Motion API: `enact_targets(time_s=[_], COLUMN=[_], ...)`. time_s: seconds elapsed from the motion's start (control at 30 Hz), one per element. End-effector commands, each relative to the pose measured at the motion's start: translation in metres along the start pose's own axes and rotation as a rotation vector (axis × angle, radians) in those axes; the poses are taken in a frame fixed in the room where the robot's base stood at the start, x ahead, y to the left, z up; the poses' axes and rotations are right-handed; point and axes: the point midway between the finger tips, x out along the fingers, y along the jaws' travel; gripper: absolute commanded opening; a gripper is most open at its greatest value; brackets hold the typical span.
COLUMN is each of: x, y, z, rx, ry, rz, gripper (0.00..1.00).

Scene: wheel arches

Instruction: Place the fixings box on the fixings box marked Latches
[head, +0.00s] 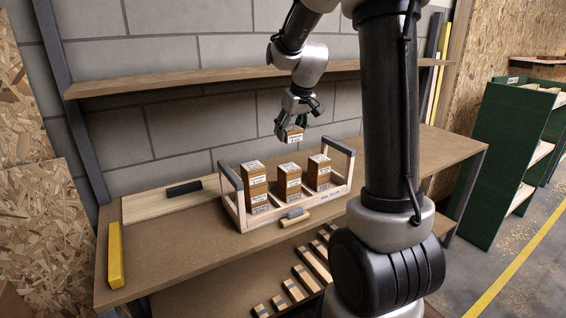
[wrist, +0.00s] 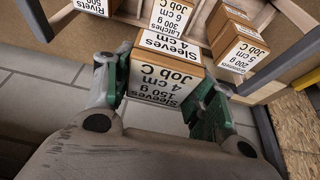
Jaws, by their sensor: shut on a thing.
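My gripper (head: 292,122) is shut on a small fixings box (head: 295,134), held in the air above the wooden tray. In the wrist view my gripper (wrist: 163,90) has its green fingers on both sides of this fixings box (wrist: 163,72), whose labels read Sleeves, 4 cm, Job C, 150 g. The fixings box marked Latches (wrist: 173,15) shows just beyond it, partly hidden by the held box. It appears to be in the middle stack (head: 289,184) in the head view. The held box is apart from that stack, with a gap below it.
The wooden tray (head: 298,213) on the bench holds a left stack (head: 255,190) and a right stack (head: 319,173). Its raised end posts stand beside them. A shelf (head: 200,80) runs along the wall behind.

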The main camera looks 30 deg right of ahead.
Motion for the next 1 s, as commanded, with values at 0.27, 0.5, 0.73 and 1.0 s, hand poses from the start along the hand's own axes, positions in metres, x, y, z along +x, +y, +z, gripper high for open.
enact_targets(time_s=[0.27, 0.5, 0.73, 1.0], x=[0.045, 0.066, 0.092, 0.093], y=[0.000, 0.000, 0.000, 0.000], z=[0.019, 0.028, 0.039, 0.039], rx=[0.001, 0.000, 0.001, 0.000], ry=[-0.005, -0.004, -0.002, -0.001], rz=[-0.001, -0.001, 0.000, 0.000], gripper=[0.28, 0.28, 0.28, 0.28])
